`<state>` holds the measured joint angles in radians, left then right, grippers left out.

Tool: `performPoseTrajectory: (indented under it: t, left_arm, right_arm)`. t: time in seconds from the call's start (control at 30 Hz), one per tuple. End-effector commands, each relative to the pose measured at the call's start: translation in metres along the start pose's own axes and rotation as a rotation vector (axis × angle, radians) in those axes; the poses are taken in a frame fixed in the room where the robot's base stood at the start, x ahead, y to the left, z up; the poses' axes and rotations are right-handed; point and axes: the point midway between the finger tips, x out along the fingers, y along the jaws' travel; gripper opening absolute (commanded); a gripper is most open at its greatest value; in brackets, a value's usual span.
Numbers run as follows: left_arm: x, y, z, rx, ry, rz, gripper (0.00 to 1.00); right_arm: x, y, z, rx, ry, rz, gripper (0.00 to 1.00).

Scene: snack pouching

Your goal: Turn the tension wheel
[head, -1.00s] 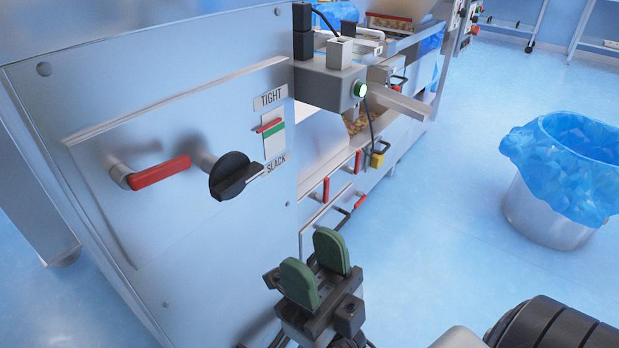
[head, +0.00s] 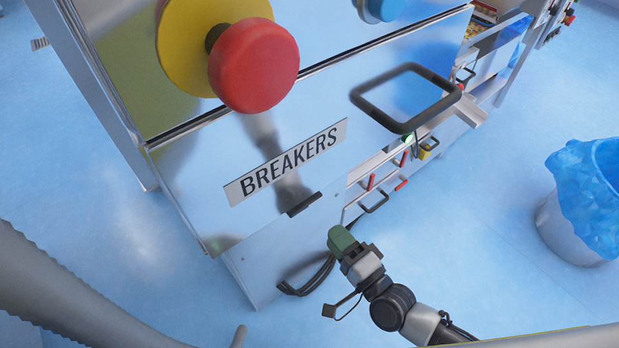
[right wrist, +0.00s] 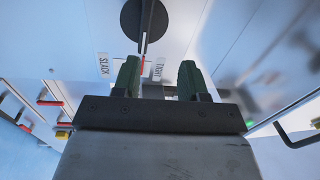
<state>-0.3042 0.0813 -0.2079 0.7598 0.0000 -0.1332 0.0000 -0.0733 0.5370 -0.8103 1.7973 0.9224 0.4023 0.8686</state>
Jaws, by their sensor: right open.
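The tension wheel is a black round knob with a raised bar in the right wrist view (right wrist: 143,18), on a pale panel beyond the fingertips. TIGHT (right wrist: 158,70) and SLACK (right wrist: 103,66) labels sit below it, with a red mark between them. My right gripper (right wrist: 157,78) is open, its two green fingers apart with no wheel between them. In the head view my right gripper (head: 342,240) is beside the cabinet, under the BREAKERS panel (head: 235,222). The wheel is hidden in that view. My left gripper is not in view.
A large red button (head: 255,65) on a yellow disc and a black loop handle (head: 405,97) stand out from the cabinet. A bin with blue liner (head: 590,190) stands on open floor at right.

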Motion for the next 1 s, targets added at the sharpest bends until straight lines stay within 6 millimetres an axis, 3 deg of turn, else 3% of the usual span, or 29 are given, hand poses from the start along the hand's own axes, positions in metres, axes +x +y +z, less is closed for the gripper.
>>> performPoseTrajectory:
  t: [0.03,0.1,0.23,0.37,0.7,1.0]
  left_arm:
    - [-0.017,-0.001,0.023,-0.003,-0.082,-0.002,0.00]
    - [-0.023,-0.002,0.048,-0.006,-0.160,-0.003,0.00]
    - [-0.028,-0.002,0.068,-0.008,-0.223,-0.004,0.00]
    - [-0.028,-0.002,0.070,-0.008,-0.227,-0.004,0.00]
    - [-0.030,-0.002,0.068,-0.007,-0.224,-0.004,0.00]
    - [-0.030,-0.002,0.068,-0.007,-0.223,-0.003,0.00]
  right_arm:
    - [-0.002,-0.005,-0.003,0.033,-0.014,0.042,0.43]
    - [-0.005,0.002,-0.004,0.072,-0.025,0.083,0.43]
    - [-0.003,0.009,-0.004,0.105,-0.031,0.113,0.43]
    - [0.013,0.012,-0.004,0.108,-0.031,0.113,0.43]
    - [0.076,0.018,-0.001,0.104,-0.031,0.110,0.43]
    - [0.099,0.022,0.000,0.104,-0.031,0.112,0.43]
